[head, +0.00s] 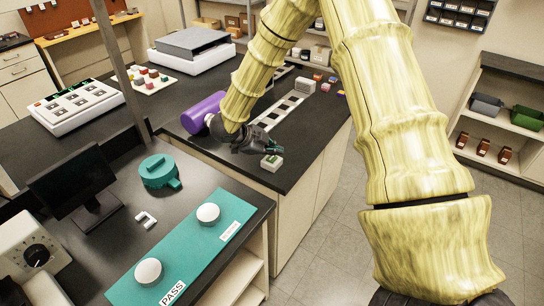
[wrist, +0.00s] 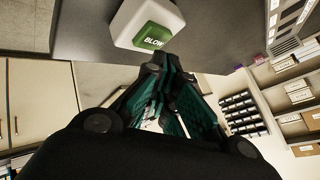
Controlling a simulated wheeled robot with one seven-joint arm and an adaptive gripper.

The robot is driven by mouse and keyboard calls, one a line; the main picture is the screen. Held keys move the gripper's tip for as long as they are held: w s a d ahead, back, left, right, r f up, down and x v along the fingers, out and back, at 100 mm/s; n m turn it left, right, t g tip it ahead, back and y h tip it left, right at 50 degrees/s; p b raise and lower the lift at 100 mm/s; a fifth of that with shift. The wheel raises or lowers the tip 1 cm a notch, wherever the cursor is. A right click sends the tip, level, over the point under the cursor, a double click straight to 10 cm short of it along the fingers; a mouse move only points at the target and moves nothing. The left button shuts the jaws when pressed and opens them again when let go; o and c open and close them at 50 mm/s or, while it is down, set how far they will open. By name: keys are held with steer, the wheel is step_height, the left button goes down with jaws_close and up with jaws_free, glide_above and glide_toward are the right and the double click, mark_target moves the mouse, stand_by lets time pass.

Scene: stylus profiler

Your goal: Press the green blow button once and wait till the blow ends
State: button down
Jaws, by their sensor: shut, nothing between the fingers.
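The green blow button (wrist: 153,36) is the green top of a small white box, lettered "BLOW", at the top of the wrist view. In the head view the same small box (head: 271,163) sits near the front edge of the black bench. My gripper (wrist: 152,68) is shut and empty, its dark and teal fingertips just below the box in the wrist view. In the head view my gripper (head: 262,147) is just behind the box. I cannot tell whether the fingertips touch it.
The black bench (head: 310,140) also carries a strip of dark squares (head: 282,110) and a purple cylinder (head: 203,112) beside my arm. A nearer table holds a teal PASS board (head: 190,250), a teal round fixture (head: 158,171) and a monitor (head: 75,185). Floor is clear at right.

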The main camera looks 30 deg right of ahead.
mark_target(273, 159)
steer(key=shift+r, duration=0.15)
steer(key=shift+r+p, duration=1.9)
steer(key=shift+r, duration=0.6)
